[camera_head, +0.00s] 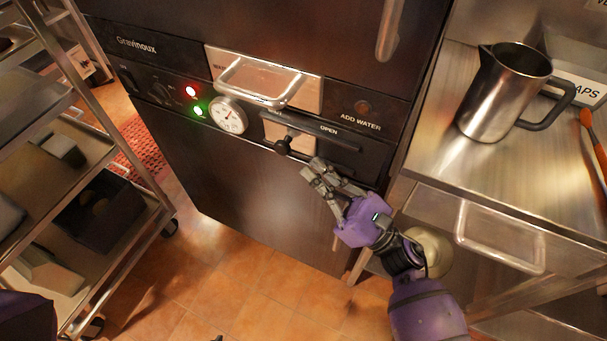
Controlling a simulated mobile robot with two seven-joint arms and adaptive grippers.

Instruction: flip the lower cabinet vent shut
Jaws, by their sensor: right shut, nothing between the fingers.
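The lower cabinet vent (291,136) is a pale plate under a dark slotted bar on the dark cabinet's control panel. Its black knob (283,147) sits at the lower left of the plate, and the word OPEN is printed to the upper right. My right gripper (311,169) is shut and empty, just below and to the right of the knob. It appears apart from the knob, though the depth gap is hard to judge. My left gripper is not in view; only a purple piece of mine shows at the lower left corner.
A round dial (229,115) and a drawer handle (258,84) are left of and above the vent. A steel counter with a metal pitcher (493,98) stands right, its drawer handle (499,237) sticking out. A wheeled rack (110,150) stands left. Tiled floor (220,265) is open between.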

